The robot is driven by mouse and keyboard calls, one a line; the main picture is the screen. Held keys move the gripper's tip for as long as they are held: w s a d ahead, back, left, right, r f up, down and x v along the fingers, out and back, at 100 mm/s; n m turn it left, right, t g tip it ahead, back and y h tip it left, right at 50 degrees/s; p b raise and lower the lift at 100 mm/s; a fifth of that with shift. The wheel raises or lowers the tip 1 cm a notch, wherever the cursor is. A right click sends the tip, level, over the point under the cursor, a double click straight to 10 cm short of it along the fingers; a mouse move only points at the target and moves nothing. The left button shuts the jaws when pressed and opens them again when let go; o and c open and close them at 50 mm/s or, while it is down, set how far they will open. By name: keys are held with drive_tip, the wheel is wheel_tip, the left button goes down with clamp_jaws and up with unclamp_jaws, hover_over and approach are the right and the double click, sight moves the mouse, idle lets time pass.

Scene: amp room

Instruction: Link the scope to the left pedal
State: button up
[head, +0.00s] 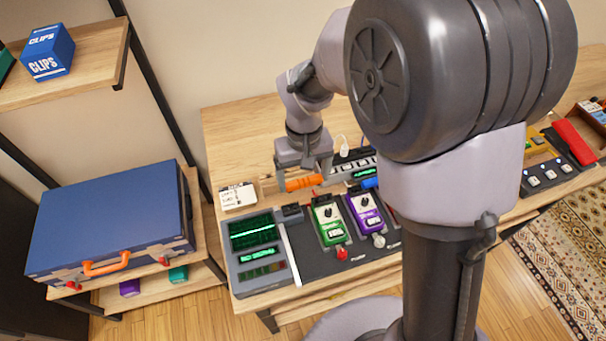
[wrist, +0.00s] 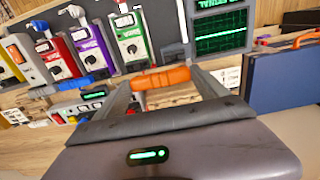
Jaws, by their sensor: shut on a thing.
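The scope (head: 254,240) is a grey box with a green trace on its dark screen, at the left end of the desk; it also shows at the upper right of the wrist view (wrist: 221,27). The left pedal is green (head: 328,221), just right of the scope on a dark board; in the wrist view it is at the top middle (wrist: 131,40). My gripper (head: 303,178) is shut on an orange plug-like piece (wrist: 162,77), which lies across between the fingers behind the pedals. The piece is apart from scope and pedal. Any cable on it is hard to make out.
A purple pedal (head: 365,209) stands right of the green one. A blue piece (head: 370,183) lies behind it. A blue case (head: 112,220) sits on the left shelf. My arm hides the desk's middle.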

drive_tip(key=shift+d+f+b, duration=0.15)
drive_tip(key=shift+f+b, duration=0.15)
drive_tip(key=shift+f, duration=0.2)
wheel_tip(320, 180, down, 6)
drive_tip(key=b, duration=0.4)
drive_tip(key=shift+r+b, duration=0.1)
drive_tip(key=shift+b, duration=0.25)
drive_tip(key=shift+f, duration=0.2)
drive_tip(key=shift+f+b, duration=0.35)
drive_tip(key=shift+f, duration=0.1)
drive_tip(key=shift+f, duration=0.4)
idle(0.8)
drive_tip(key=o, duration=1.3)
